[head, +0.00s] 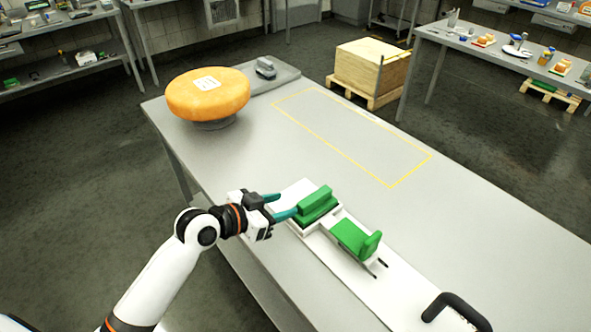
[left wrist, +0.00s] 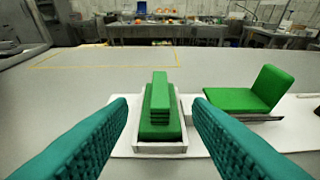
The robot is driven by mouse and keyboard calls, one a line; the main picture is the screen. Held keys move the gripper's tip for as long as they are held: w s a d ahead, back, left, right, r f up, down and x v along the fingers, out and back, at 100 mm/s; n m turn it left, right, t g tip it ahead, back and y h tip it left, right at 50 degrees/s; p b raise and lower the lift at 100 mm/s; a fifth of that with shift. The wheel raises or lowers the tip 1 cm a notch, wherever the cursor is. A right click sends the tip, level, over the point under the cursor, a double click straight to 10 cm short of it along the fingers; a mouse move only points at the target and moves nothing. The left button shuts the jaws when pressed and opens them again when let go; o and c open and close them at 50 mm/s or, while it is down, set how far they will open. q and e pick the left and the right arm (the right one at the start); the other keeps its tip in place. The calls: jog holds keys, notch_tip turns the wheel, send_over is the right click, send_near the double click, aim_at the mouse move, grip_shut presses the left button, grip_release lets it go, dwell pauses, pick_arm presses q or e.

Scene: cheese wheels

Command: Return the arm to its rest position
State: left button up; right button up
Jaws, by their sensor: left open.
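My left gripper (head: 283,206) is open and empty, with teal fingers, at the left edge of a white board (head: 388,285). In the left wrist view, its two fingers (left wrist: 160,137) stand wide apart on either side of a green stepped block (left wrist: 158,112), apart from it. The block (head: 316,204) sits in a white tray on the board. A green L-shaped piece (head: 356,238) stands to its right and also shows in the left wrist view (left wrist: 252,95). My left arm reaches in from the lower left. My right gripper is not in view.
A large orange cheese wheel (head: 208,93) rests on a round dark base at the table's far left. A grey device (head: 265,68) sits behind it. A yellow outlined area (head: 352,137) is empty. A black handle (head: 456,308) rises at the board's right end.

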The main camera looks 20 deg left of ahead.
pick_arm(q)
jog(key=shift+g+y, duration=0.4)
jog(key=shift+g, duration=0.3)
jog(key=s+f, duration=0.2)
jog(key=s+d+f, duration=0.1)
jog(key=s, duration=0.1)
jog(key=shift+s+f, duration=0.15)
jog(key=shift+f, duration=0.25)
jog(key=s+a+f+n+g+y, duration=0.2)
jog(key=s+f+g+y, duration=0.15)
jog(key=s, duration=0.65)
jog(key=s+a+f+n+g+y, duration=0.2)
jog(key=s+f+n+g+y, duration=0.15)
jog(key=s, duration=0.65)
notch_tip(320, 180, down, 26)
jog(key=s+m, duration=0.1)
jog(key=s+a+f+g, duration=0.1)
jog(key=s+a+f, duration=0.1)
jog(key=s+f, duration=1.3)
jog(key=shift+s+f+g+h, duration=0.3)
jog(key=shift+s+g, duration=0.1)
jog(key=shift+s, duration=0.05)
